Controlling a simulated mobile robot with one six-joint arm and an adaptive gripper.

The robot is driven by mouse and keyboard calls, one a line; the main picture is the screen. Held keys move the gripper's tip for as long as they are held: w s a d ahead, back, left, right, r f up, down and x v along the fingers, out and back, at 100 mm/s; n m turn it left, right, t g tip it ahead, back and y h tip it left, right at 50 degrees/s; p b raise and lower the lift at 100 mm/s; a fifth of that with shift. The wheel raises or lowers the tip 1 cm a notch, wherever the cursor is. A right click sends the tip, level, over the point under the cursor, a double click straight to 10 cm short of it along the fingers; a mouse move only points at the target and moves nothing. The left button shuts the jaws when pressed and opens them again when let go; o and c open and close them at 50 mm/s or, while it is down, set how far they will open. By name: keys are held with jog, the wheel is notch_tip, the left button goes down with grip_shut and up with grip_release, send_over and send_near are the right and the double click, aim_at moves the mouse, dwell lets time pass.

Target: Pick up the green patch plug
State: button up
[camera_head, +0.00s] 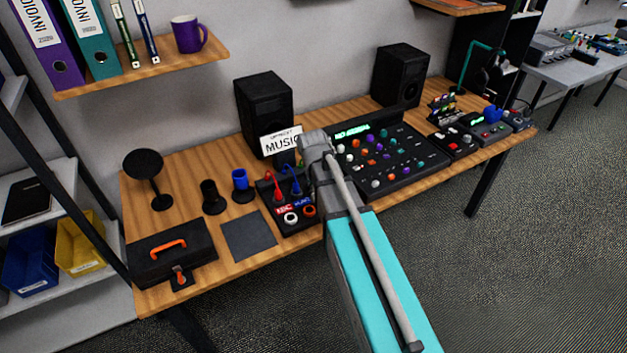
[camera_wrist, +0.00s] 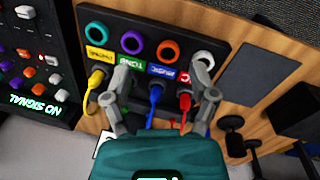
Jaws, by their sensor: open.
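The dark patch panel (camera_wrist: 150,28) carries a row of coloured rings and labels, with yellow, green, blue and red plugs below them. The green patch plug is mostly hidden behind my left finger in the wrist view; its green label (camera_wrist: 130,65) shows just above. My gripper (camera_wrist: 163,78) is open, its fingers spread over the row. The blue plug (camera_wrist: 156,92) and red plug (camera_wrist: 185,99) show between the fingers, and the yellow plug (camera_wrist: 96,77) is outside them, to the left. In the head view my arm hides part of the panel (camera_head: 272,204).
A mixer (camera_head: 385,160) stands right of the panel, with two black speakers (camera_head: 264,112) behind. A dark flat mat (camera_head: 248,236), blue cup (camera_head: 240,181) and black case (camera_head: 172,254) are to the left. A music sign (camera_head: 281,142) stands behind the panel.

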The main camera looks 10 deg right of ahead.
jog(key=w+a+r+n+h, duration=0.1)
jog(key=w+a+n+h, duration=0.2)
jog(key=w+n, duration=0.8)
jog(key=w+a, duration=0.1)
jog(key=w, duration=0.4)
jog(key=shift+w+a+r+n, duration=0.15)
jog(key=shift+w+a+n, duration=0.15)
jog(key=shift+n, duration=0.1)
jog(key=shift+b+x, duration=4)
jog(key=shift+x, duration=0.35)
jog(key=shift+s, duration=0.1)
jog(key=shift+b+x, duration=2.35)
jog(key=shift+x, duration=0.25)
jog(key=shift+d, duration=0.15)
